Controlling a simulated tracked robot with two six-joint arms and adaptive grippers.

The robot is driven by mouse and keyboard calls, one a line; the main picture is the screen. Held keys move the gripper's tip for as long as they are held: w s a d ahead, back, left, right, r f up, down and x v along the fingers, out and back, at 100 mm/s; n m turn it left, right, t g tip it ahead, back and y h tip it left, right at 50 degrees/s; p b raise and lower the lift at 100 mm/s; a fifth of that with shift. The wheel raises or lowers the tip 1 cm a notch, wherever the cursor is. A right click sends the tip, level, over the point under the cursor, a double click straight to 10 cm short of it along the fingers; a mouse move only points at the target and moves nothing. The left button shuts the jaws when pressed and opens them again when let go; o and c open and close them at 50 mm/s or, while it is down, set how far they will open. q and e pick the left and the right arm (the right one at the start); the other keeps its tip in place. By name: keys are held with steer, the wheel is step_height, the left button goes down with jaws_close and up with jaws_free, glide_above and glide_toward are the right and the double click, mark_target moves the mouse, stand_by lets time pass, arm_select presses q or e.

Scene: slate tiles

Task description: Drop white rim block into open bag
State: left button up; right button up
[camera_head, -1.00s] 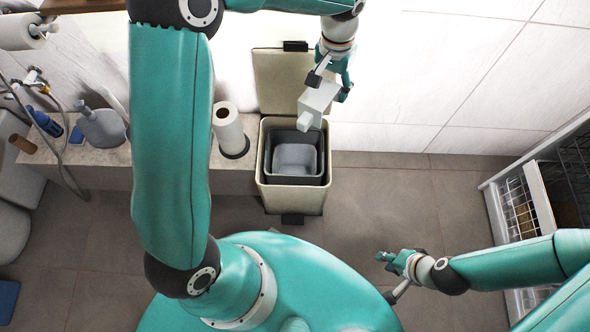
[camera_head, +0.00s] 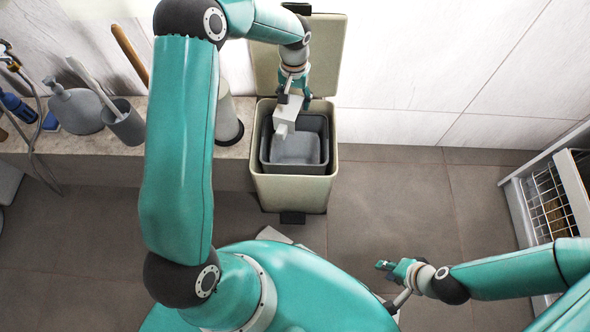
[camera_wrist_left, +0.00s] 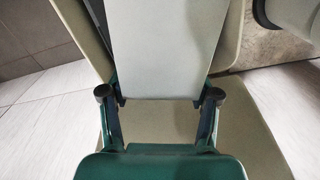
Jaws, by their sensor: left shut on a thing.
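The white block (camera_head: 287,110) is held in my left gripper (camera_head: 293,97), over the rear part of the open bin. In the left wrist view the pale block (camera_wrist_left: 168,45) fills the middle between the fingers of the left gripper (camera_wrist_left: 160,96). The open bag seems to be the grey liner (camera_head: 297,150) inside the beige bin (camera_head: 292,192). Its rear edge is partly hidden by the block and gripper. I cannot tell whether the block is above the rim or just inside it. My right gripper (camera_head: 390,268) is low at the right, away from the bin; its jaws are too small to read.
The bin's raised lid (camera_head: 325,60) stands against the white wall. A counter (camera_head: 80,160) at left holds a grey soap bottle (camera_head: 78,110), a cup with a brush (camera_head: 124,122) and a paper roll (camera_head: 224,115). An open rack drawer (camera_head: 550,200) is at right. Floor between is clear.

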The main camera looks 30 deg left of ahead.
arm_select(q)
steer(key=shift+a+f+b, duration=0.15)
steer(key=shift+a+f, duration=0.05)
steer(key=shift+f, duration=0.3)
steer(key=shift+a+f+b, duration=0.15)
steer(key=shift+f, duration=0.3)
step_height(320, 180, down, 5)
steer(key=b, duration=0.3)
steer(key=shift+f+b, duration=0.2)
steer(key=shift+b, duration=0.15)
steer(key=o, duration=1.2)
step_height(320, 180, up, 12)
steer(key=shift+f, duration=0.1)
steer(key=shift+w, duration=0.1)
